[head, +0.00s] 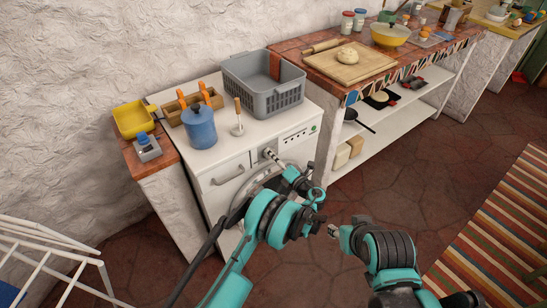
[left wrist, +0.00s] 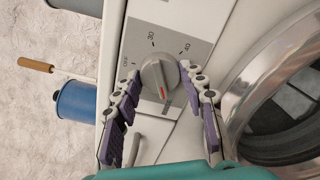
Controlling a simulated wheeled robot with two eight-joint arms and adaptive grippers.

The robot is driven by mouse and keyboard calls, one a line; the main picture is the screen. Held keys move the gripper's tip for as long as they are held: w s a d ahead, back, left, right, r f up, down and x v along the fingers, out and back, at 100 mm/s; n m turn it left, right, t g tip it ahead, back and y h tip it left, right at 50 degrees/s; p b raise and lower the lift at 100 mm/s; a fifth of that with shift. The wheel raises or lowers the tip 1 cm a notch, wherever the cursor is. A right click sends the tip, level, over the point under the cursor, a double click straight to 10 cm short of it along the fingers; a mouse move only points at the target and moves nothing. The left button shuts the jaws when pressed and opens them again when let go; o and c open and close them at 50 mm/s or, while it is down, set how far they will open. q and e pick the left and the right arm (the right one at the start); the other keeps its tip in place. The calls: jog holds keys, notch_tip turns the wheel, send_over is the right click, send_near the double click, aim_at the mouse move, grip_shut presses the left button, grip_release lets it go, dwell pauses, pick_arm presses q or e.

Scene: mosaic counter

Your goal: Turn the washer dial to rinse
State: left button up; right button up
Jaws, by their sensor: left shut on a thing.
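The white washer (head: 213,164) stands against the wall; its front is partly hidden behind my left arm. In the left wrist view, its grey dial (left wrist: 156,72) has a red mark that lies toward the lower part of the picture.
On the washer top are a grey basket (head: 262,98), a blue canister (head: 199,128) and a wooden-handled tool (head: 238,128). The round door (left wrist: 250,110) is beside the dial. A white rack (head: 45,240) stands at lower left. A striped rug (head: 495,230) lies at right.

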pick_arm(q)
jog(key=o, duration=1.2)
jog(key=v, duration=0.7)
jog(key=shift+s+d, duration=0.15)
jog(key=shift+s, duration=0.05)
